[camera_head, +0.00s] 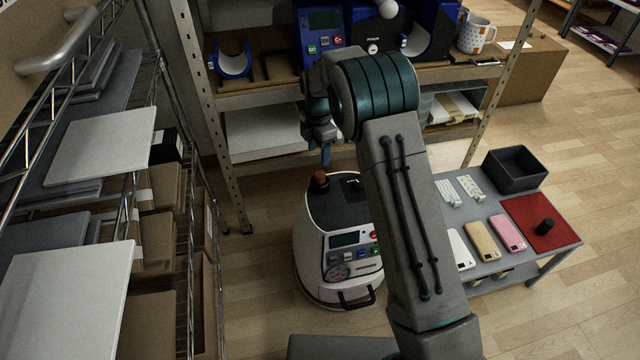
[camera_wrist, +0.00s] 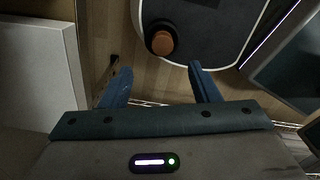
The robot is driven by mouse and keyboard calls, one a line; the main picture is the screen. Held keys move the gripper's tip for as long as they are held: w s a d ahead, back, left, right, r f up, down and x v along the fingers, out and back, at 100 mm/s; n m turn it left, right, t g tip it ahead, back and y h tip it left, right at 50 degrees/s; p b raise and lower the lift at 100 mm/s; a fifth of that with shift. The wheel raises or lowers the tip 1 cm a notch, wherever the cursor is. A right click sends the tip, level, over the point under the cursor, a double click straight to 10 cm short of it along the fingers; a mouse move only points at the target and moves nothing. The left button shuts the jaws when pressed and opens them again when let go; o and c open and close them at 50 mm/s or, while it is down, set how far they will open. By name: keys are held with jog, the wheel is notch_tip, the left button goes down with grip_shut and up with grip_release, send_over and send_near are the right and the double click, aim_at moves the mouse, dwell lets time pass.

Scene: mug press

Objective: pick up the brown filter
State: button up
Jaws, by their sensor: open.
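The brown filter (camera_head: 320,178) is a small round piece with a dark base. It sits on the black top of a white rounded machine (camera_head: 324,264) on the floor. In the wrist view the brown filter (camera_wrist: 162,42) lies ahead of my open fingers, near the edge of the machine's dark top (camera_wrist: 205,25). My gripper (camera_head: 326,154) points down above the brown filter in the head view, apart from it. In the wrist view my gripper (camera_wrist: 160,82) has its blue fingers spread with nothing between them.
A shelf unit (camera_head: 262,88) with blue devices and a patterned mug (camera_head: 476,34) stands behind. A wire rack (camera_head: 188,230) with boards and boxes is on the left. A grey table (camera_head: 484,222) with phones, a red mat and a dark bin stands right.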

aim_at(320, 173)
notch_tip(320, 173, down, 4)
jog(key=shift+r+b, duration=0.1)
jog(key=shift+b, duration=0.25)
jog(key=shift+d+f+b, duration=0.15)
jog(key=shift+f+b, duration=0.45)
jog(key=shift+f, duration=0.75)
jog(key=shift+d+f+b, duration=0.1)
jog(key=shift+f+b, duration=0.45)
jog(key=shift+f, duration=0.8)
jog(key=shift+c, duration=0.4)
jog(key=c, duration=1)
